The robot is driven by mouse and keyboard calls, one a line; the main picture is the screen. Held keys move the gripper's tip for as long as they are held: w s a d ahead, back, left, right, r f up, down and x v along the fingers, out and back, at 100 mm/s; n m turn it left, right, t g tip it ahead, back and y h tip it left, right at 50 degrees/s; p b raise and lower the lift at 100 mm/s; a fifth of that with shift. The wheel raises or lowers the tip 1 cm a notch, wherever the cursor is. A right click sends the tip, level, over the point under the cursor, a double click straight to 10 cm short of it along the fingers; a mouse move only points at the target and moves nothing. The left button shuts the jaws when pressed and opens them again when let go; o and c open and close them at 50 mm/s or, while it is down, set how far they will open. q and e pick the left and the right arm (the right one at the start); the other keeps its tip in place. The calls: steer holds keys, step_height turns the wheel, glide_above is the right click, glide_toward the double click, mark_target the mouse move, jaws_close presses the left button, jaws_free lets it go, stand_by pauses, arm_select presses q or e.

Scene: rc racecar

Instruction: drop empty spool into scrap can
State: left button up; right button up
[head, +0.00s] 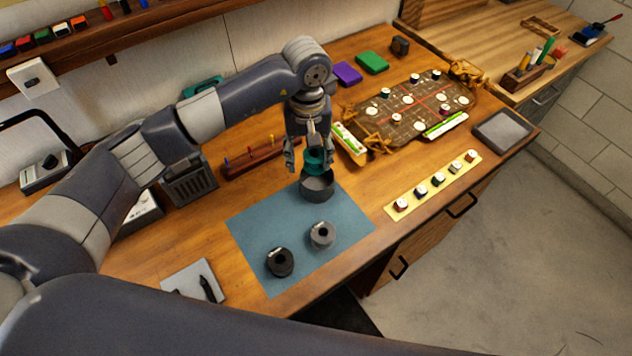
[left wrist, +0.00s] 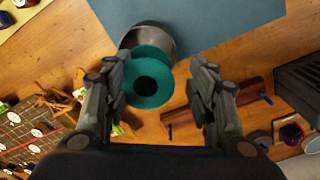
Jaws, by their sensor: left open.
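The teal spool (head: 315,157) is bare, with no wire seen on it. It is just above the mouth of the grey scrap can (head: 318,188), which stands at the top corner of the blue mat (head: 262,228). In the left wrist view the spool (left wrist: 149,92) shows its round flange and dark centre hole, and it overlaps the can (left wrist: 152,36). My left gripper (head: 303,160) is open over the can, its fingers spread either side of the spool with gaps visible in the left wrist view (left wrist: 160,95). My right gripper is not in view.
A black spool (head: 280,262) and a grey spool (head: 322,235) stand on the mat. A wooden rack (head: 262,158) is left of the can. A brown track board (head: 415,110) and a yellow strip (head: 435,185) of small round parts lie to the right.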

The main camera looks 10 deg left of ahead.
arm_select(q)
step_height(320, 180, up, 12)
stand_by(0.6)
stand_by(0.4)
